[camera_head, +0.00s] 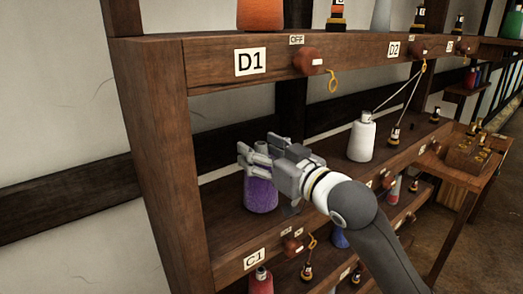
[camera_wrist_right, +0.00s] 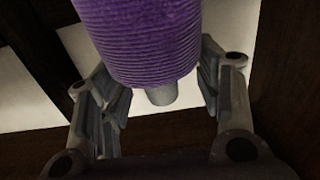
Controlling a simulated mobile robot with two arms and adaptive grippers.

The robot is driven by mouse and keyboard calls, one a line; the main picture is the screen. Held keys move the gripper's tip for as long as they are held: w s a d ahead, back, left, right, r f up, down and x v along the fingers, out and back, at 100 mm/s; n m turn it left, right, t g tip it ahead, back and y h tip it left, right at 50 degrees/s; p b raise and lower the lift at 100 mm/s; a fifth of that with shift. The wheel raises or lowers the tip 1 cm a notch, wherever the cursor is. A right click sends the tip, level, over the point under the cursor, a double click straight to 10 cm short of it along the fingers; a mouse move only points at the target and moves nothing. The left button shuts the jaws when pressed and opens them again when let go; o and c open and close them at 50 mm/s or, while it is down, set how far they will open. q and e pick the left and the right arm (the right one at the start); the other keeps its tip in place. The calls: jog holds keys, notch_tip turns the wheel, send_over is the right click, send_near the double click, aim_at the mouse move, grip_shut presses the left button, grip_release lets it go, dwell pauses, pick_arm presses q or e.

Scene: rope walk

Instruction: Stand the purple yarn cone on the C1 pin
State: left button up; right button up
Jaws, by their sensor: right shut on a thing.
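The purple yarn cone (camera_head: 261,195) is upright above the C1 shelf board in the head view, its top between my right gripper's fingers. My right gripper (camera_head: 254,157) is shut on the cone near its narrow top. In the right wrist view the wound purple yarn (camera_wrist_right: 140,40) and a pale grey tip (camera_wrist_right: 162,95) show between the fingers (camera_wrist_right: 160,100). The C1 label (camera_head: 254,259) is on the shelf's front edge below the cone. The C1 pin is hidden, and I cannot tell whether the cone's base touches the board. My left gripper is out of view.
A white cone (camera_head: 361,138) stands further right on the same shelf, with thread running up from it. The D1 shelf (camera_head: 215,57) with an orange cone (camera_head: 260,14) is above. A wooden post (camera_head: 160,150) stands left. A red cone (camera_head: 261,281) is below.

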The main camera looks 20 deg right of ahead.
jog(key=shift+f+b, duration=0.35)
jog(key=shift+f, duration=0.2)
jog(key=o, duration=1.2)
jog(key=shift+c, duration=0.2)
